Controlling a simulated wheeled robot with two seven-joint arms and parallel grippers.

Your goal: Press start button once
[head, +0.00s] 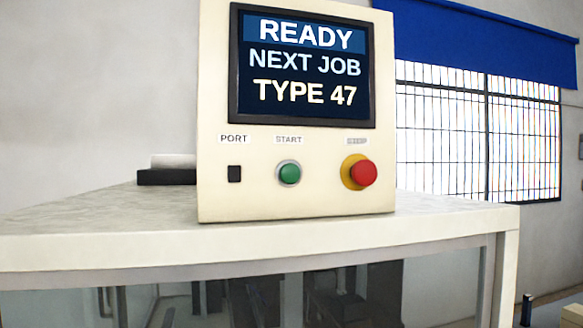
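The green start button (289,174) sits in a pale metal ring on the front of a cream control panel (260,202), under a "START" label. To its right is a red mushroom-shaped stop button (363,173) on a yellow collar, under a blurred label. To its left is a small black port (234,174) under a "PORT" label. The screen (303,68) at the top of the panel reads "READY", "NEXT JOB", "TYPE 47". Neither of my grippers shows in the head view.
The panel stands on a light-topped cabinet (110,250) with glass-like panes below. A dark, flat object (166,177) with a pale top lies behind the panel at left. A gridded window (470,140) with a blue blind (490,45) is behind. Nothing blocks the panel's front.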

